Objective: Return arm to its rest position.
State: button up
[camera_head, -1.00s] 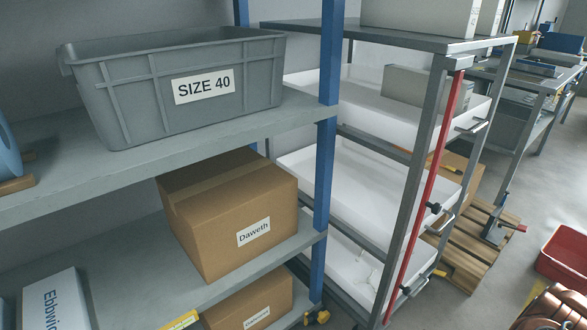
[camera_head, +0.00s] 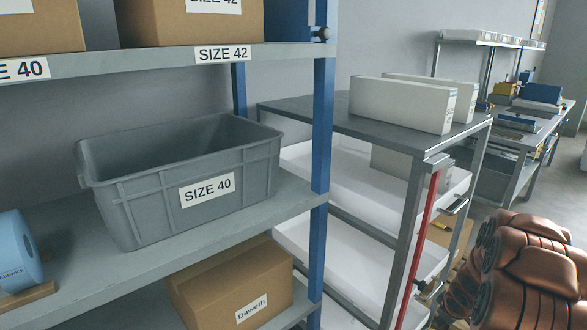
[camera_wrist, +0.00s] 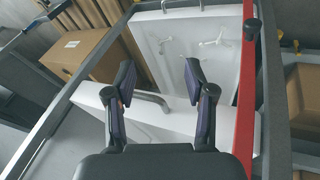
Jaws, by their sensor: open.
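My gripper (camera_wrist: 160,88) shows in the wrist view with its two dark fingers spread apart and nothing between them. It hangs over the white trays (camera_wrist: 148,128) of the grey metal rack, near the rack's red bar (camera_wrist: 246,88). In the head view my copper-coloured arm (camera_head: 525,265) fills the lower right, folded up beside the rack. The gripper itself is not seen in the head view.
The shelf at left holds a grey bin labelled SIZE 40 (camera_head: 190,190) and a Daweth carton (camera_head: 225,285). The grey rack (camera_head: 385,135) with white boxes (camera_head: 400,103) on top stands close to my arm. Workbenches (camera_head: 515,140) are farther back.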

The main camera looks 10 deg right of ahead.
jog(key=s+a+r+m+g+p, duration=0.1)
jog(key=s+a+r+p, duration=0.3)
jog(key=r, duration=0.5)
jog(key=s+a+r+m+g+h+p, duration=0.1)
jog(key=s+a+r+p, duration=0.1)
jog(key=a+r, duration=0.5)
jog(key=s+a+r+m+g+p, duration=0.1)
jog(key=s+a+r+p, duration=0.2)
jog(key=r, duration=0.8)
jog(key=s+a+r+g+y+p, duration=0.1)
jog(key=s+a+r+y+p, duration=0.1)
jog(key=s+a+r+p, duration=0.3)
jog(key=s+a+r+m+g+y+p, duration=0.1)
jog(key=s+a+r+p, duration=0.4)
jog(key=s+a+r, duration=0.7)
jog(key=s+a+g, duration=0.1)
jog(key=s+a, duration=0.4)
jog(key=s, duration=0.1)
jog(key=shift+s+y, duration=0.35)
jog(key=shift+y, duration=0.05)
jog(key=shift+c, duration=1.1)
jog(key=shift+d, duration=0.1)
